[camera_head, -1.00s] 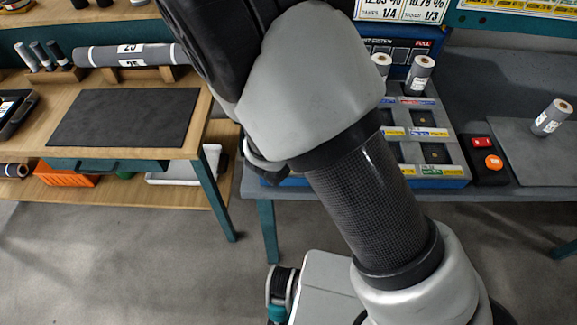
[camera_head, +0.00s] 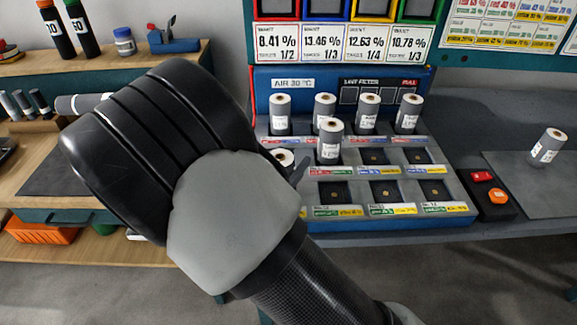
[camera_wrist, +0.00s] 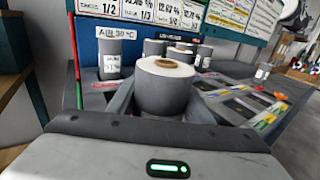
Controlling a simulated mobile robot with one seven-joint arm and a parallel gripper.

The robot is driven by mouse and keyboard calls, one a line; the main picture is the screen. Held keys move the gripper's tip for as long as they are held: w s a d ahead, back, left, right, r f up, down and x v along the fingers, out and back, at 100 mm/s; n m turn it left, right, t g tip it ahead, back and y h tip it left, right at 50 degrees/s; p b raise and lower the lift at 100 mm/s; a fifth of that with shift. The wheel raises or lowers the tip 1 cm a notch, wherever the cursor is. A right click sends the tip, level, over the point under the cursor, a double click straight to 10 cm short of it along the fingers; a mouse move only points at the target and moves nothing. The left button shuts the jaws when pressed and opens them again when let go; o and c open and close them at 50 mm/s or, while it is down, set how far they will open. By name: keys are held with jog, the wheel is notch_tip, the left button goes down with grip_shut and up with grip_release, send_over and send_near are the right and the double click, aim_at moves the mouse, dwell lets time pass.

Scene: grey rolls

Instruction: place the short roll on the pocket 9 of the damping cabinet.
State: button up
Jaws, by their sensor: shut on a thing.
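My gripper (camera_wrist: 160,100) is shut on a short grey roll with a white top (camera_wrist: 163,92), held upright between the fingers. In the head view the roll's white top (camera_head: 284,157) shows just past my wrist, at the left side of the damping cabinet (camera_head: 465,205). My arm hides its lower part, so I cannot tell whether it touches the cabinet. Several labelled rolls stand in the back row, and another roll (camera_head: 330,145) stands in the middle row. Open square pockets show in the middle and front rows. The front-left corner, and any pocket there, is hidden; pocket numbers are too small to read.
A separate roll (camera_head: 547,146) stands on the grey mat (camera_head: 520,175) at the right. A box with red and orange buttons (camera_head: 490,190) adjoins the cabinet's right side. Screens rise behind the cabinet. A wooden bench (camera_head: 150,255) is at the left.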

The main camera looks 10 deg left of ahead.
jog(key=shift+f, duration=0.35)
jog(key=o, duration=1.2)
jog(key=shift+r, duration=0.1)
jog(key=shift+s+a, duration=0.1)
jog(key=shift+s, duration=0.15)
jog(key=p+v, duration=0.1)
jog(key=v, duration=1)
jog(key=shift+s, duration=0.25)
